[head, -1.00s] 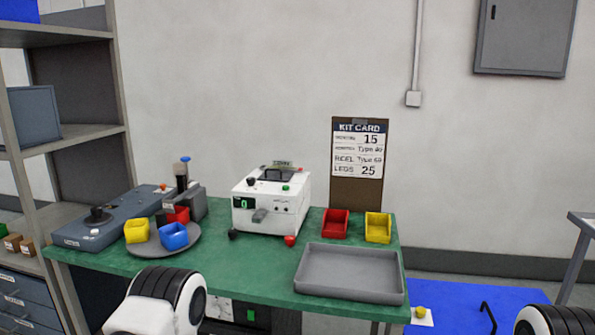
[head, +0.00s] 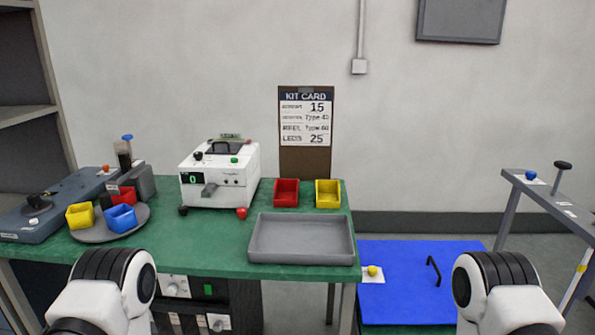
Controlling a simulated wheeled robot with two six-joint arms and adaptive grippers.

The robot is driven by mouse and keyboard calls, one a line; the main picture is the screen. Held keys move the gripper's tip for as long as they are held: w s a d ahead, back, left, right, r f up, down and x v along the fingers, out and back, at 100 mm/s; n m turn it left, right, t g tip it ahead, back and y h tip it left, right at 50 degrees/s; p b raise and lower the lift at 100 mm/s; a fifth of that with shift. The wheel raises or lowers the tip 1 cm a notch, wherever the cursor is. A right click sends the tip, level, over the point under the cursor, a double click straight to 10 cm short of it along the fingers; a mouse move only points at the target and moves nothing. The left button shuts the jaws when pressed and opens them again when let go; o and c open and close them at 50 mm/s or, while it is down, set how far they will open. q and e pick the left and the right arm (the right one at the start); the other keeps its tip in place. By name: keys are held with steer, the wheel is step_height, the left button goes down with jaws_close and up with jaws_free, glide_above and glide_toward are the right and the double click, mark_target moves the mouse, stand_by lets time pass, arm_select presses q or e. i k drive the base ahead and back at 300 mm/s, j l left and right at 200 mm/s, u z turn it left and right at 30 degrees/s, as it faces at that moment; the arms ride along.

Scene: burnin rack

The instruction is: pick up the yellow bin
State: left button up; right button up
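Two yellow bins show in the head view. One yellow bin (head: 328,194) stands upright at the back right of the green table, beside a red bin (head: 287,193). The other yellow bin (head: 80,217) sits on a round grey plate (head: 92,235) at the table's left, with a blue bin (head: 121,218) and another red bin (head: 124,194). Parts of both my arms show at the bottom edge, in front of the table on the left and in front of the blue mat on the right. Neither gripper is in view.
A white tester box (head: 219,172) stands mid-table. An empty grey tray (head: 302,251) lies in front of the right-hand bins. A kit card board (head: 306,160) stands behind them. A grey stand (head: 545,200) is at far right, past the blue mat (head: 405,285).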

mark_target(328, 192)
steer(key=i+l+z, duration=0.2)
steer(key=i+l, duration=0.2)
steer(key=l, duration=0.25)
steer(key=i+l+z, duration=0.2)
steer(key=i+l, duration=0.25)
steer(key=l, duration=0.1)
